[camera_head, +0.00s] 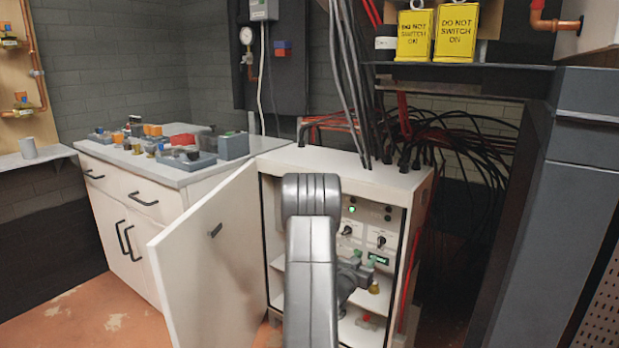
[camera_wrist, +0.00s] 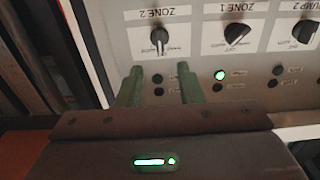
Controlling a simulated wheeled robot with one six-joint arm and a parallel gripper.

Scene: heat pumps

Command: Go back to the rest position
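My gripper (camera_head: 364,259) is at the open front of the white cabinet (camera_head: 340,167), partly hidden behind my own arm in the head view. In the wrist view my gripper's two green fingers (camera_wrist: 163,87) are apart, with nothing between them. They point towards the control panel (camera_wrist: 195,62), which appears upside down. The ZONE 2 knob (camera_wrist: 160,40) is just beyond the fingertips. The ZONE 1 knob (camera_wrist: 238,37) and PUMP 2 knob (camera_wrist: 305,30) are to its right. A green light (camera_wrist: 219,75) is lit. I cannot tell whether the fingers touch the panel.
The cabinet door (camera_head: 210,260) stands open to the left of my arm. A counter (camera_head: 180,170) with several small parts stands behind it. Black cables (camera_head: 470,130) hang behind the cabinet. A dark grey unit (camera_head: 560,200) is close on the right. Open floor (camera_head: 85,318) shows at lower left.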

